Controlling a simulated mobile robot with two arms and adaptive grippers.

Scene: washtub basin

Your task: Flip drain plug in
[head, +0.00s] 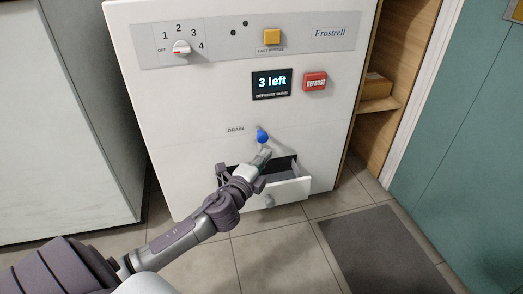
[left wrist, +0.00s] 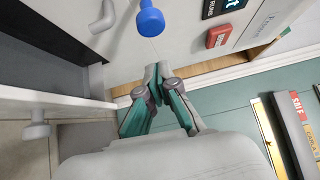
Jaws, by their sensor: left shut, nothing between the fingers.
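The blue drain plug (head: 262,136) sits on the front of the white appliance, just right of the DRAIN label (head: 236,129). It also shows at the top of the left wrist view (left wrist: 151,18). My left gripper (head: 265,153) is just below the plug in the head view. Its fingertips (left wrist: 158,72) are together, with nothing between them, and appear apart from the plug. A grey spout (left wrist: 104,16) shows beside the plug in the left wrist view. My right gripper is not in view.
A white drawer (head: 288,190) with a round knob stands open below the drain, close to my left arm. A red DEFROST button (head: 315,82) and a display reading "3 left" (head: 271,83) are above. A dark grey mat (head: 380,250) lies on the tiled floor.

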